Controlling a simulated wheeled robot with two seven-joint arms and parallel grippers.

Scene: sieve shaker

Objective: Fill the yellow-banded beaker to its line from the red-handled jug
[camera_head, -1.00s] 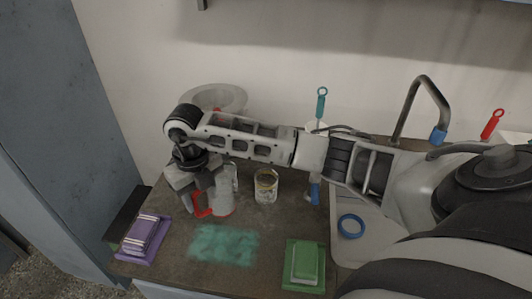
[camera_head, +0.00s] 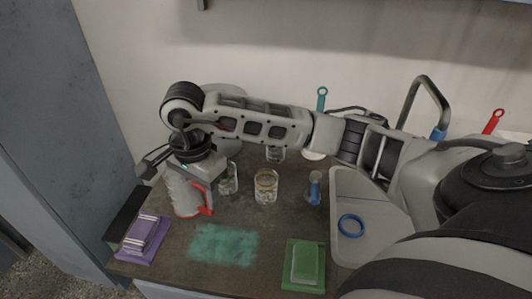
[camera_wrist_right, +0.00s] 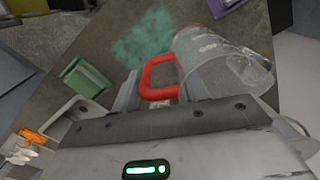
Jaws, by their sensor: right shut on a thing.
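The clear jug (camera_head: 182,192) with the red handle (camera_head: 204,200) hangs from my right gripper (camera_head: 198,180) at the left of the counter. In the right wrist view the fingers (camera_wrist_right: 160,92) are shut on the red handle (camera_wrist_right: 158,64), and the jug body (camera_wrist_right: 212,62) lies to their right. Its contents are hard to tell. The yellow-banded beaker (camera_head: 266,188) stands upright on the counter, right of the jug and apart from it. Its fill level is too small to read. My left gripper is out of view.
A plain glass beaker (camera_head: 229,180) stands between jug and banded beaker; another (camera_head: 275,154) stands behind. A blue-handled item (camera_head: 314,188) is to the right, beside the sink (camera_head: 345,185) with a blue ring (camera_head: 350,226). Teal patch (camera_head: 224,245), green pad (camera_head: 305,264) and purple pad (camera_head: 142,237) lie in front.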

